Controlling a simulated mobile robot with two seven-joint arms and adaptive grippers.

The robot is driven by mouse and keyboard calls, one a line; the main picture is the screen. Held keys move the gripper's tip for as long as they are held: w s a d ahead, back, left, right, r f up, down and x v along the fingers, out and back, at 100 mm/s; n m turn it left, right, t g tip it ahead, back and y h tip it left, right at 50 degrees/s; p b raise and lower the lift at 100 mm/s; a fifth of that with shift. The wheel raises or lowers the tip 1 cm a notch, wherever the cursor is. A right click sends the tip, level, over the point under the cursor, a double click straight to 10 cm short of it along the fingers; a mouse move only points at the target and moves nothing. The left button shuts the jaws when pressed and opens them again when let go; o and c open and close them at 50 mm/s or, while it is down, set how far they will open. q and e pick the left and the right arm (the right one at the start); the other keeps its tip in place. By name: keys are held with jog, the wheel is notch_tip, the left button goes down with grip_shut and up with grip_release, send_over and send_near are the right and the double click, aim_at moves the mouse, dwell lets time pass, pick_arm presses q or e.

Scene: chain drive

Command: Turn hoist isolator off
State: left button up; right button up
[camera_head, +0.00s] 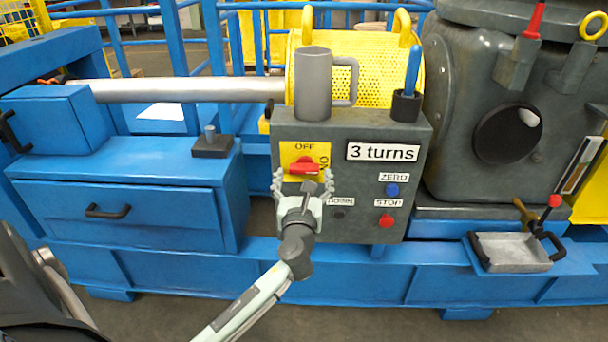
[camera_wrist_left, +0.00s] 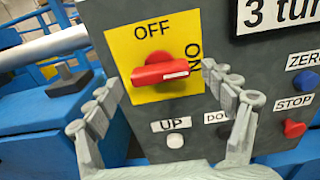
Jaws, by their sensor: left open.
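The hoist isolator is a red rotary handle (camera_head: 305,166) on a yellow plate (camera_head: 289,150) at the upper left of the grey control box. In the left wrist view the handle (camera_wrist_left: 160,72) lies nearly level, its white-marked end to the right, by the word ON. OFF is printed above it. My left gripper (camera_head: 303,180) is open in front of the box, one finger towards each side of the plate. In the left wrist view the open fingers (camera_wrist_left: 162,88) flank the handle, apparently without touching it. My right gripper is not in view.
Below the isolator sit a white UP button (camera_wrist_left: 175,141) and a DOWN button (camera_head: 339,214). To the right are a blue ZERO button (camera_head: 392,190) and a red STOP button (camera_head: 386,220). A grey mug (camera_head: 313,85) and a dark holder (camera_head: 406,106) stand on the box.

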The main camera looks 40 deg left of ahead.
pick_arm(q)
jog(key=shift+w+a, duration=0.1)
jog(key=shift+w, duration=0.05)
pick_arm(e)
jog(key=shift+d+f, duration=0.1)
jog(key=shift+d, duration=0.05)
pick_arm(q)
jog(key=shift+c, duration=0.3)
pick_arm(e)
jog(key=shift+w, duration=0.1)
pick_arm(q)
jog(key=c, duration=1.1)
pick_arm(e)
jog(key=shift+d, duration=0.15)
